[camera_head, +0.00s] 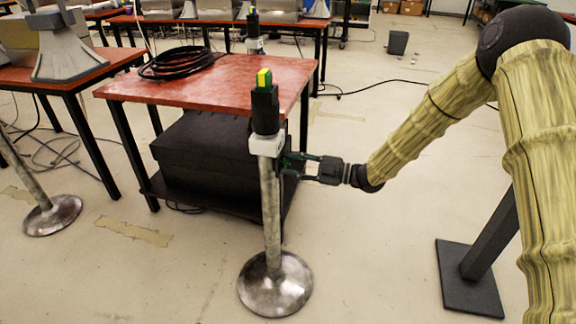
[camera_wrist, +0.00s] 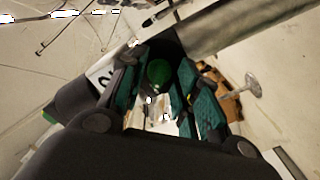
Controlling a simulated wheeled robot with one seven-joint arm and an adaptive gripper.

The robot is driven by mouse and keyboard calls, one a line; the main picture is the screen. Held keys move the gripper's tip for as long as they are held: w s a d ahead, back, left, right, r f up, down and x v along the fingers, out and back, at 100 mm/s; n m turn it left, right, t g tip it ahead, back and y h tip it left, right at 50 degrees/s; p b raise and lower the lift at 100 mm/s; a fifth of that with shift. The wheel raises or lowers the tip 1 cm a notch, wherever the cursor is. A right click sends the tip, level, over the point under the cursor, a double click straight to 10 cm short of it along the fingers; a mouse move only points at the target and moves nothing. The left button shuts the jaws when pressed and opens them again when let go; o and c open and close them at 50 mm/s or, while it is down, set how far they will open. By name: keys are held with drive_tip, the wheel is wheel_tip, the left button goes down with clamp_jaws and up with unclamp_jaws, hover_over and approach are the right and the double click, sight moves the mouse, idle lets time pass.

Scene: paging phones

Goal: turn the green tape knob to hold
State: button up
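A round green knob (camera_wrist: 158,72) shows in the wrist view on a dark housing, between the teal pads of my gripper's fingers. I cannot tell whether the pads touch it. In the head view my gripper (camera_head: 290,165) is level, just right of the metal post (camera_head: 271,205), near the white collar (camera_head: 266,145) under a black unit (camera_head: 265,112). Its fingers look spread apart. The black unit has a yellow and green top (camera_head: 264,78). The green knob cannot be made out in the head view. A white panel with dark lettering (camera_wrist: 102,75) shows in the wrist view.
A red-topped table (camera_head: 225,80) with a coiled black cable (camera_head: 180,62) stands behind the post. A black case (camera_head: 200,150) is on its lower shelf. The post has a round metal base (camera_head: 275,290). Floor between it and the black stand base (camera_head: 468,280) is clear.

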drive_tip(key=shift+x, duration=0.95)
clamp_jaws()
